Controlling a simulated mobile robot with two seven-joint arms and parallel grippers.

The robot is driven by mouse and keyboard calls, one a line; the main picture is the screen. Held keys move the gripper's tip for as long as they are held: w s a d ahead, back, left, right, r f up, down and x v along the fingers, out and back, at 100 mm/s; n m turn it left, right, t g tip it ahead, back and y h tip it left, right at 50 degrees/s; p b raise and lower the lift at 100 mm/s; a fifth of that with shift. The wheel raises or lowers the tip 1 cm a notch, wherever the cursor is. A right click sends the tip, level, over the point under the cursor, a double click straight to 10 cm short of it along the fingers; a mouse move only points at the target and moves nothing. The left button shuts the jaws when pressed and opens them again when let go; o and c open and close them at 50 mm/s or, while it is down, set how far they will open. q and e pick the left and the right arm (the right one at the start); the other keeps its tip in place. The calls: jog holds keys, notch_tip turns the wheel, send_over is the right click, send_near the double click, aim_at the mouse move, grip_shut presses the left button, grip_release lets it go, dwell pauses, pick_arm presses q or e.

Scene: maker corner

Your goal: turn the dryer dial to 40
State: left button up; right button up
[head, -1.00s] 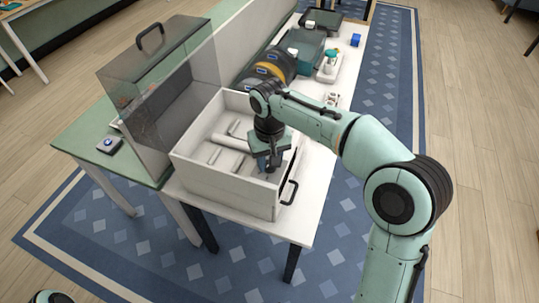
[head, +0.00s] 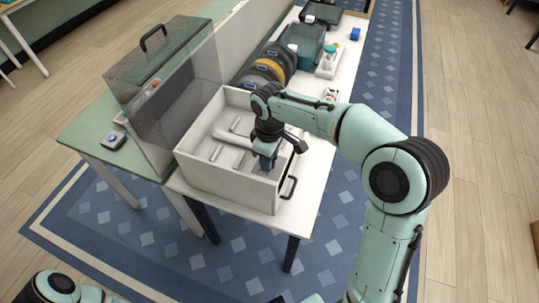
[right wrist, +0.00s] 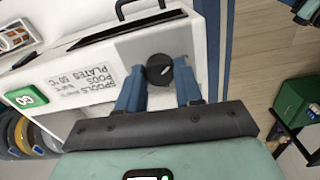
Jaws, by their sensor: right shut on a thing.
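The dryer dial (right wrist: 158,70) is a dark round knob with a white pointer mark, on a grey panel in the right wrist view. The mark slants to the upper right of that picture. My right gripper (right wrist: 160,82) has its blue fingers on both sides of the dial and is shut on it. In the head view my right gripper (head: 267,163) is at the right part of the white box (head: 225,185), and the dial cannot be seen there. My left gripper is out of view.
Beside the dial, upside-down lettering (right wrist: 85,85) and a small green display (right wrist: 25,98) show; I cannot read the display surely. A black handle (head: 289,187) sticks out from the white box. Spools (head: 270,68) stand behind it, and a clear-lidded case (head: 165,75) stands to the left.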

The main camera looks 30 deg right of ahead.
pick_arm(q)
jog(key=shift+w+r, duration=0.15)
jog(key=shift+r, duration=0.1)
pick_arm(e)
jog(key=shift+n, duration=0.5)
jog(key=o, duration=1)
jog(key=shift+o, duration=0.2)
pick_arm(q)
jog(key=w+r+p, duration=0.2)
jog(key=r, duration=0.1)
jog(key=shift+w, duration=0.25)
pick_arm(e)
notch_tip(320, 180, up, 14)
jog(key=shift+f, duration=0.25)
